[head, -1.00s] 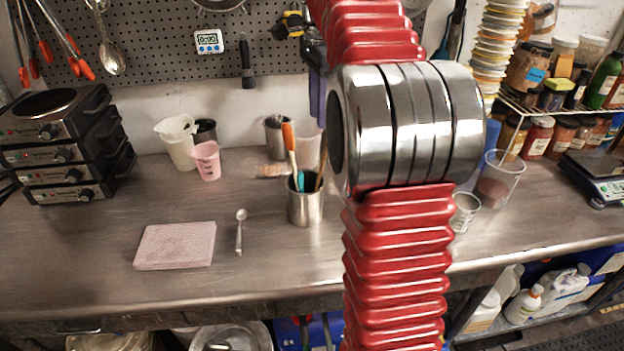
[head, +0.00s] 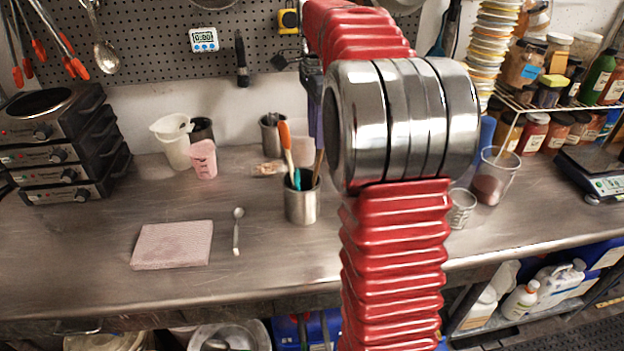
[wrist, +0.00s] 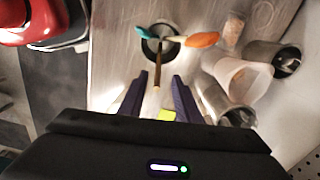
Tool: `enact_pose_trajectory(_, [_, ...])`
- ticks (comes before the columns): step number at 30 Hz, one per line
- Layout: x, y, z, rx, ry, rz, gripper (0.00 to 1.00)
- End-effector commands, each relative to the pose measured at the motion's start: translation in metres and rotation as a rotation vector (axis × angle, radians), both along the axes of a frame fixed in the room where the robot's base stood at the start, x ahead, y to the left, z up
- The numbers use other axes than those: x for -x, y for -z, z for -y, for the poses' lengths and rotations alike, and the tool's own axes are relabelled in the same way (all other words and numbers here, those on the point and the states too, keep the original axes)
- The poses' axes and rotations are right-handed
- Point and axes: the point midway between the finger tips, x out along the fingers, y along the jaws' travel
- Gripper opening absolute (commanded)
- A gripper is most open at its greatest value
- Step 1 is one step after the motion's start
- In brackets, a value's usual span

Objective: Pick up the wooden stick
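The wooden stick (head: 318,164) stands tilted in a metal cup (head: 301,205) on the steel bench. An orange spatula (head: 286,146) and a teal-ended utensil (head: 297,179) share the cup. In the wrist view the brown stick (wrist: 157,70) reaches from the cup (wrist: 160,46) toward the gap between my fingers. My gripper (wrist: 157,88) is open, with its two purple fingers apart on either side of the stick's near end. I see no contact with it. In the head view my arm hides much of the gripper; a purple finger shows just above the stick.
A pink cloth (head: 172,244) and a small spoon (head: 237,231) lie at the front left. A clear beaker (head: 496,177) stands at the right.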

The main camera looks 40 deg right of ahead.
Motion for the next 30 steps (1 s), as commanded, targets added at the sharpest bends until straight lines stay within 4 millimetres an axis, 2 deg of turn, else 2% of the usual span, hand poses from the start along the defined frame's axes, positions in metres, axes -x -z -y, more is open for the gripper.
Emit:
enact_pose_trajectory(3, [0.0,0.016,0.0,-0.001,0.0,-0.002,0.3])
enact_pose_trajectory(6, [0.0,0.022,0.0,0.0,0.0,0.0,0.3])
enact_pose_trajectory(19, [0.001,0.027,0.0,0.0,-0.001,-0.001,0.3])
enact_pose_trajectory(30, [0.002,0.07,0.003,0.0,-0.001,-0.001,0.3])
